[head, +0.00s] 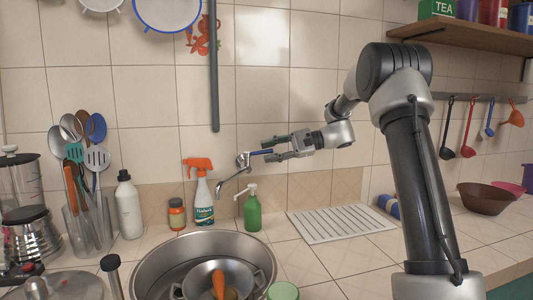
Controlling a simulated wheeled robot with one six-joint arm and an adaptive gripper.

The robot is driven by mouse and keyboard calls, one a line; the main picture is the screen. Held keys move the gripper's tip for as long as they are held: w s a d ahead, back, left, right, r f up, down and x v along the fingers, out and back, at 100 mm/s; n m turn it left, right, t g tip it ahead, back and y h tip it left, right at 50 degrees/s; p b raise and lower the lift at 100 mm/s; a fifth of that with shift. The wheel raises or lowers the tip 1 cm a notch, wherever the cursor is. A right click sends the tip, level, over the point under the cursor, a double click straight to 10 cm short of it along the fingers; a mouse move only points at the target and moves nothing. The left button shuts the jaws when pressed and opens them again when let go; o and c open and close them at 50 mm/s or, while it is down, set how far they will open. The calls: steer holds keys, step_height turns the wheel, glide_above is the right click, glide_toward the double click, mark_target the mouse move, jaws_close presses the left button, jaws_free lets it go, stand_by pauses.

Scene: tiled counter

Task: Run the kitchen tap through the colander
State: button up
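The metal tap (238,177) is fixed to the tiled wall, its spout reaching down and left over the sink. The lever's end appears between the fingers; contact cannot be told. A metal colander (240,271) with two handles sits in the round steel sink (150,268). An orange carrot (218,284) and something brownish lie in the colander, cut by the lower picture edge. No water stream is visible.
An orange-topped spray bottle (202,205), an orange jar (177,214) and a green soap bottle (252,210) stand behind the sink. A white ribbed drainboard (335,223) lies to the right. A utensil holder (90,225) stands left. A dark pole (213,70) hangs above.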

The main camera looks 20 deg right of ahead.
steer(key=shift+x, duration=0.85)
jaws_close()
steer(key=shift+s+t, duration=0.15)
steer(key=shift+t, duration=0.15)
steer(key=shift+s+a+m+t+h, duration=0.3)
steer(key=shift+s+m+t+h, duration=0.35)
steer(key=shift+m+t+h, duration=0.65)
steer(key=shift+s+a+m+t+h, duration=0.3)
steer(key=shift+s+m+t+h, duration=0.5)
steer(key=shift+m+t, duration=0.9)
steer(key=shift+s+a+m+t+h, duration=0.3)
steer(key=shift+s+m+t+h, duration=0.25)
steer(key=shift+m+t+h, duration=0.8)
steer(key=shift+t, duration=0.25)
